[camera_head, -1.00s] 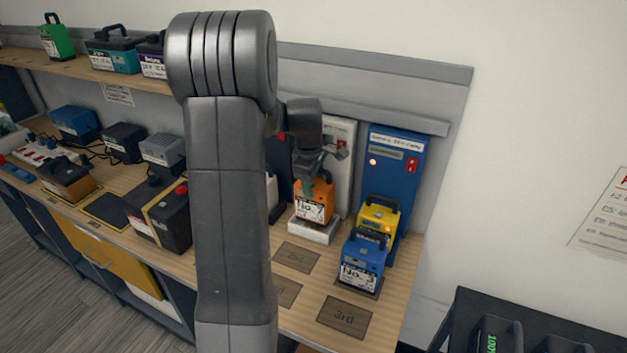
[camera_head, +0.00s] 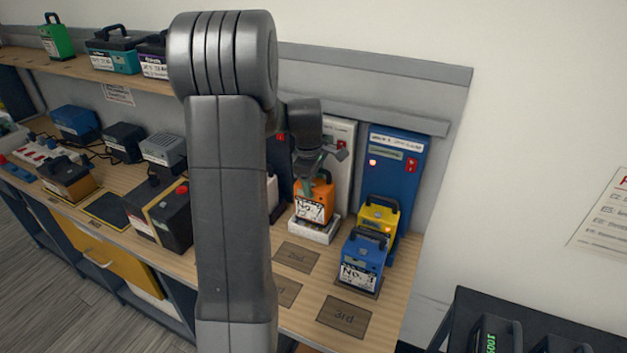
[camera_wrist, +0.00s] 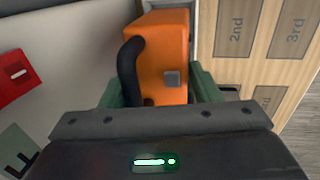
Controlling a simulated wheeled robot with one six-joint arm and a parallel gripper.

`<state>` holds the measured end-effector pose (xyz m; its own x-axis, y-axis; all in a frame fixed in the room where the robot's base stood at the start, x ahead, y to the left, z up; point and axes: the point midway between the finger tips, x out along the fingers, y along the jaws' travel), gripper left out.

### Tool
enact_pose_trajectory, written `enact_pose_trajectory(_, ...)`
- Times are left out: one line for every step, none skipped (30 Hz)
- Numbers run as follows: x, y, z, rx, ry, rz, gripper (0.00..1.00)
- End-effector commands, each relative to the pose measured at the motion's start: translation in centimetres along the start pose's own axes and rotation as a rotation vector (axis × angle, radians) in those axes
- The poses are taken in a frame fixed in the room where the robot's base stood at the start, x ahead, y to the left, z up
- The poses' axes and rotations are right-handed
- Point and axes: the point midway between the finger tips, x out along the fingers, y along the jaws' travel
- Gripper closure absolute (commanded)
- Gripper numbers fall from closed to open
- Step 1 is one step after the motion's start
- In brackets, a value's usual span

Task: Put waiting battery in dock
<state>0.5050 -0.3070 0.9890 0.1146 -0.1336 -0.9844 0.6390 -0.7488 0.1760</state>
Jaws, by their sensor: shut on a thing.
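An orange battery (camera_head: 313,201) with a white "No. 7" label stands upright at the white dock (camera_head: 314,230) in the head view. My gripper (camera_head: 311,178) is at its top from above, shut on it. In the wrist view the orange battery (camera_wrist: 168,55) with its black handle lies between my green fingertips (camera_wrist: 158,92). A blue battery (camera_head: 362,262) labelled No. 3 stands in front of a yellow battery (camera_head: 379,218) at the blue dock (camera_head: 404,165). Whether the orange battery is fully seated cannot be told.
Floor marks "2nd" (camera_head: 297,257) and "3rd" (camera_head: 344,317) on the bench are bare. A dark rack (camera_head: 520,320) is at the lower right. My arm hides the bench's middle.

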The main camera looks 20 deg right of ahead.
Motion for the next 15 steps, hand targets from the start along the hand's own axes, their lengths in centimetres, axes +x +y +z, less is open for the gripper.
enact_pose_trajectory(-0.21, 0.15, -0.03, 0.000, 0.001, 0.005, 1.00)
enact_pose_trajectory(-0.20, 0.15, -0.03, 0.000, 0.001, 0.005, 1.00)
enact_pose_trajectory(-0.19, 0.15, -0.03, 0.000, 0.001, 0.005, 1.00)
enact_pose_trajectory(-0.17, 0.14, -0.03, -0.001, 0.001, 0.005, 1.00)
enact_pose_trajectory(-0.15, 0.14, -0.03, -0.001, 0.001, 0.005, 1.00)
enact_pose_trajectory(-0.11, 0.13, -0.02, -0.001, 0.001, 0.005, 1.00)
enact_pose_trajectory(-0.07, 0.12, -0.02, -0.001, 0.001, 0.005, 1.00)
enact_pose_trajectory(-0.03, 0.11, -0.03, -0.001, 0.001, 0.005, 1.00)
enact_pose_trajectory(0.04, 0.10, -0.03, -0.001, 0.001, 0.005, 1.00)
enact_pose_trajectory(0.09, 0.09, -0.02, -0.001, 0.001, 0.005, 1.00)
enact_pose_trajectory(0.14, 0.08, -0.02, -0.001, 0.001, 0.005, 1.00)
enact_pose_trajectory(0.21, 0.07, -0.02, -0.001, 0.001, 0.005, 1.00)
enact_pose_trajectory(0.26, 0.06, -0.02, -0.001, 0.001, 0.005, 1.00)
enact_pose_trajectory(0.31, 0.05, -0.02, -0.001, 0.001, 0.005, 1.00)
enact_pose_trajectory(0.37, 0.04, -0.02, -0.001, 0.001, 0.005, 1.00)
